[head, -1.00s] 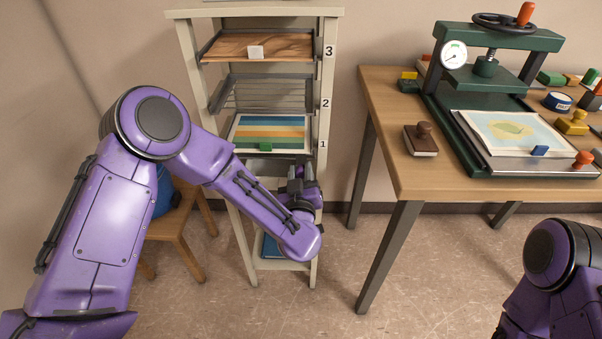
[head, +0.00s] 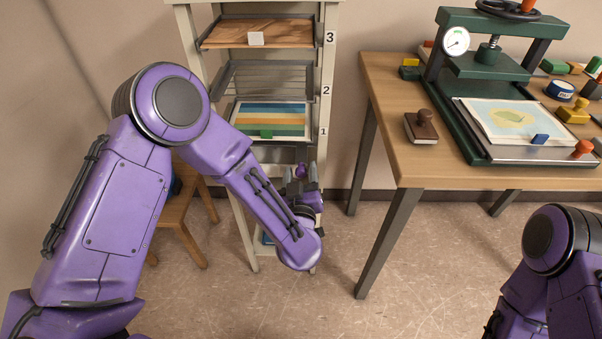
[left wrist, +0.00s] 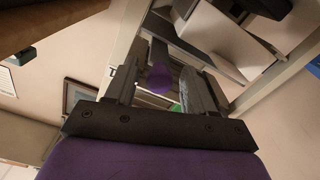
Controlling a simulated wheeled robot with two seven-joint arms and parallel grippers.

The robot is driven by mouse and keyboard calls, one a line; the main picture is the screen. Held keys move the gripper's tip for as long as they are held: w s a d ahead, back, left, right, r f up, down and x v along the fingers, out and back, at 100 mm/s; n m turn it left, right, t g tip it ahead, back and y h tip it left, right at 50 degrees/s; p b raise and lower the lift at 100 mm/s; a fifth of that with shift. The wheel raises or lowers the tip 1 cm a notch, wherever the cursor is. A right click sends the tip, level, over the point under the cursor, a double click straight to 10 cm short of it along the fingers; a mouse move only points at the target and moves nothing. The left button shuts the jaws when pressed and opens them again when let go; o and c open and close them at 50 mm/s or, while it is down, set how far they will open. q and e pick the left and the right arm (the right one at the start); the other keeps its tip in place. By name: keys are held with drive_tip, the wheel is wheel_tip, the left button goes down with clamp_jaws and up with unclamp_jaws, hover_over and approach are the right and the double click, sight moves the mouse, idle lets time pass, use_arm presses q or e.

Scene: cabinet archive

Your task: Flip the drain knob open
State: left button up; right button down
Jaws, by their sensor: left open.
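A small round purple knob (head: 301,171) shows at the drying rack's right side, below the shelf marked 1. It also shows in the left wrist view (left wrist: 159,79), between the two finger pads. My left gripper (head: 300,180) is open, with its fingers pointing up and one on each side of the knob. I cannot tell whether either finger touches it. The knob's stem and mount are mostly hidden. My right arm shows at the lower right, with its gripper out of the picture.
The rack (head: 325,70) holds numbered shelves, with a striped print (head: 270,118) on the lowest numbered one. A wooden table (head: 440,173) with a green press (head: 470,130) stands to the right. A wooden stool (head: 178,220) stands left. Floor between rack and table is clear.

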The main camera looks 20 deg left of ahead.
use_arm(q)
drive_tip(key=v, duration=1)
drive_tip(key=shift+s+b, duration=0.3)
drive_tip(key=shift+b, duration=0.15)
drive_tip(key=shift+d, duration=0.1)
drive_tip(key=s+a+f+m+g+h+p, duration=0.1)
drive_tip(key=s+a+f+g+h, duration=0.1)
drive_tip(key=f+g, duration=0.35)
drive_tip(key=s+a+f+g+h+p, duration=0.2)
drive_tip(key=a+f, duration=0.1)
drive_tip(key=f, duration=0.5)
drive_tip(key=s+a+f+g+p, duration=0.1)
drive_tip(key=s+a+f+g, duration=0.1)
drive_tip(key=s+a, duration=0.2)
drive_tip(key=s+a+f+g+y+p, duration=0.1)
drive_tip(key=s+a+f+g, duration=0.1)
drive_tip(key=s, duration=0.6)
drive_tip(key=s+a+f+n+g+y+p, duration=0.1)
drive_tip(key=s+a+f+g, duration=0.1)
drive_tip(key=s+a, duration=0.3)
drive_tip(key=shift+s+a+f+g, duration=0.35)
drive_tip(key=shift+s+a+f, duration=0.05)
drive_tip(key=shift+a+f, duration=0.55)
